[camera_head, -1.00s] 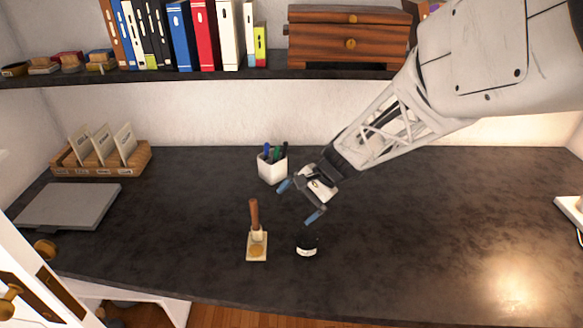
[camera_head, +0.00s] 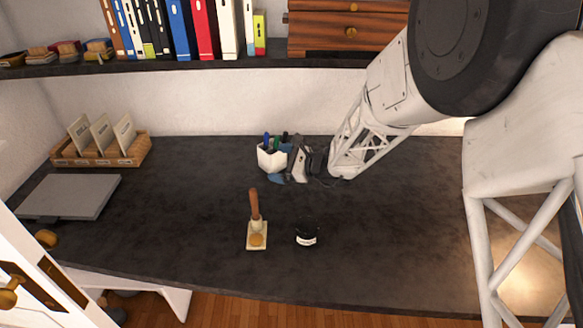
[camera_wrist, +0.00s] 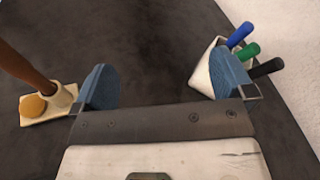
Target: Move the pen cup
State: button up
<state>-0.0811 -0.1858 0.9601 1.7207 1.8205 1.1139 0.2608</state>
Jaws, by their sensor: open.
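The pen cup (camera_head: 268,158) is white and faceted, and stands at the back of the dark desk with blue, green and dark pens in it. My gripper (camera_head: 286,175) is low over the desk beside the cup, at its right and front. In the wrist view, my gripper (camera_wrist: 165,85) is open, with two blue finger pads and bare desk between them. There the cup (camera_wrist: 204,70) shows behind and beyond the right pad, partly covered by it. The cup is not between the fingers. I cannot tell whether the right pad touches it.
A wooden-handled stamp on a pale base (camera_head: 257,238) and a small dark jar (camera_head: 306,234) stand in front. A grey laptop-like slab (camera_head: 68,196) and a card tray (camera_head: 100,155) are at left. A shelf (camera_head: 190,66) overhangs the back. The desk's middle left is clear.

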aim_at(286, 155)
jog(key=w+d+f+m+t, duration=0.1)
jog(key=w+f+m+t, duration=0.1)
jog(key=w+f+m+t+h, duration=0.1)
jog(key=w+f+m+t, duration=0.1)
jog(key=w+f+m, duration=0.1)
jog(key=w+d+f+m+t, duration=0.1)
jog(key=w+f+m+t, duration=0.1)
jog(key=w+f+m, duration=0.1)
jog(key=shift+w+d+t, duration=0.1)
jog(key=shift+d+t, duration=0.2)
jog(key=shift+w+d+f+m+t+h, duration=0.35)
jog(key=shift+w+f+m+t+h, duration=0.15)
jog(key=shift+f+m+h, duration=0.15)
jog(key=shift+x, duration=3.9)
jog(key=shift+r, duration=0.1)
jog(key=shift+c, duration=0.3)
jog(key=c, duration=0.7)
jog(key=shift+c, duration=0.2)
jog(key=shift+d, duration=0.1)
jog(key=shift+w+d, duration=0.25)
jog(key=shift+d, duration=0.4)
jog(key=shift+w+d, duration=0.3)
jog(key=shift+d, duration=0.35)
